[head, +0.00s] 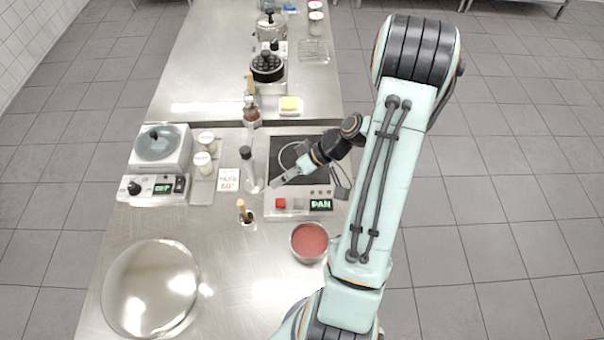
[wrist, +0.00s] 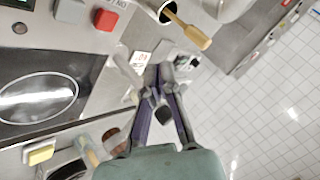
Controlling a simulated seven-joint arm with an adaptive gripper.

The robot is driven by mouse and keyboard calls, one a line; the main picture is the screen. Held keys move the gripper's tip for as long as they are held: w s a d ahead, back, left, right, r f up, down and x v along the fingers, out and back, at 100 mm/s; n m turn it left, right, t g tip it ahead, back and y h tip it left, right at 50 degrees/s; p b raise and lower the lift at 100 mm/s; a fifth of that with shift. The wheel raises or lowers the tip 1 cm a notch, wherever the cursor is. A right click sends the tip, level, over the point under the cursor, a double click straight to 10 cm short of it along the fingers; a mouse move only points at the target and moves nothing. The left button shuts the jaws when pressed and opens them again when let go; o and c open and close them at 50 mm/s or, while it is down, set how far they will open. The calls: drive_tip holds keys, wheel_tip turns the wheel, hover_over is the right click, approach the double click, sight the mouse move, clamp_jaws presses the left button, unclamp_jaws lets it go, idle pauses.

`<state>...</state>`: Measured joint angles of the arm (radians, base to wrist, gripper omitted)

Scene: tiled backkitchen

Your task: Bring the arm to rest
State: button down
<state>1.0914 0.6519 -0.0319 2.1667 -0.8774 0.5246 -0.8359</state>
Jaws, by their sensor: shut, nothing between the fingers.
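My gripper (head: 280,181) hangs over the front left part of the induction hob (head: 302,170), pointing left and down. In the wrist view my gripper's fingers (wrist: 164,72) come together at the tips, shut and empty. I cannot tell its exact height above the hob. The arm rises from the lower right, beside the counter, and bends at its elbow.
A bottle (head: 249,170) and a sign card (head: 228,180) stand left of my gripper. A pot of red sauce (head: 309,241) is near the arm. A round steel lid or tray (head: 150,288) lies front left. The floor at right is clear.

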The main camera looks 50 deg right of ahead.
idle(0.3)
drive_tip(key=shift+w+a, duration=0.1)
drive_tip(key=shift+a, duration=0.1)
drive_tip(key=w+a+r+n+g+h, duration=0.25)
drive_tip(key=a+r+n, duration=0.55)
drive_tip(key=a+r, duration=0.65)
drive_tip(key=s+a+r+h, duration=0.1)
drive_tip(key=s+a+h, duration=0.1)
drive_tip(key=s+a, duration=0.5)
drive_tip(key=s+d+f+m+g+h, duration=0.2)
drive_tip(key=s+d+m, duration=0.3)
drive_tip(key=s+m, duration=0.3)
drive_tip(key=shift+s+d+g, duration=0.15)
drive_tip(key=shift+s+g, duration=0.45)
drive_tip(key=shift+g, duration=0.15)
